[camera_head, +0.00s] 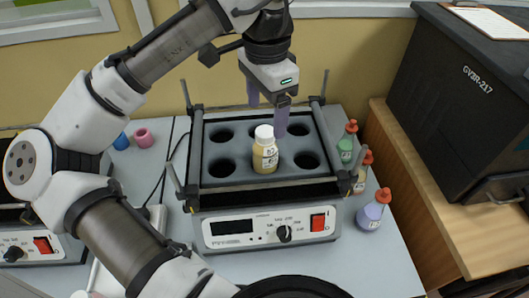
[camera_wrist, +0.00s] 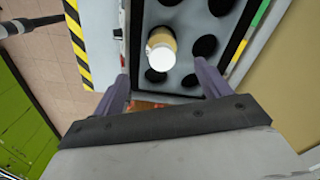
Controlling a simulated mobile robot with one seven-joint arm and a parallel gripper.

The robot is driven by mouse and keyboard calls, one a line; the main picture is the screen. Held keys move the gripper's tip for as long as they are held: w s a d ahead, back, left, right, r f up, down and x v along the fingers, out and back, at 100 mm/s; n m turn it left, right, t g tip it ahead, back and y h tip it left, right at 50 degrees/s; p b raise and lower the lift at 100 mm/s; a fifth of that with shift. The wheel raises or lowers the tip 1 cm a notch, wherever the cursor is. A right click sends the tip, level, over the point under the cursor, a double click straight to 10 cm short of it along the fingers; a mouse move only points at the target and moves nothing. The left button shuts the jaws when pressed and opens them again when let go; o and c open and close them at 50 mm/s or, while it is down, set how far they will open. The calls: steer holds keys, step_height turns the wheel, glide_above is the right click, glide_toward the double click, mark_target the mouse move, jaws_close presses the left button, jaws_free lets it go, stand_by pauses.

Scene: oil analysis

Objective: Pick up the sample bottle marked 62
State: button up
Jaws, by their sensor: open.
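A cream sample bottle (camera_head: 265,157) with a white cap stands upright at the front middle hole of the block; its label is too small to read surely. It also shows in the wrist view (camera_wrist: 161,42), cap toward the camera. The grey block with round holes (camera_head: 290,145) sits in a heater unit. My gripper (camera_head: 267,119) is open and empty, pointing down above the block, its fingertips higher than the bottle or about at its cap. In the wrist view my gripper (camera_wrist: 161,67) has a finger on either side of the cap, with gaps.
Upright metal rods (camera_head: 323,84) rise at the heater's corners. Red-capped bottles, green (camera_head: 346,149), yellowish (camera_head: 362,179) and purple (camera_head: 370,216), stand right of it. A dark machine (camera_head: 465,100) is at far right. Pink (camera_head: 144,138) and blue (camera_head: 121,141) items lie at left.

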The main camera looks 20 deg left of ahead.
mark_target(265, 131)
step_height(265, 131, down, 8)
steer(key=shift+w+a+f+p, duration=0.1)
steer(key=shift+f+p, duration=0.15)
steer(key=shift+p, duration=0.4)
steer(key=c, duration=1.3)
steer(key=shift+r, duration=0.1)
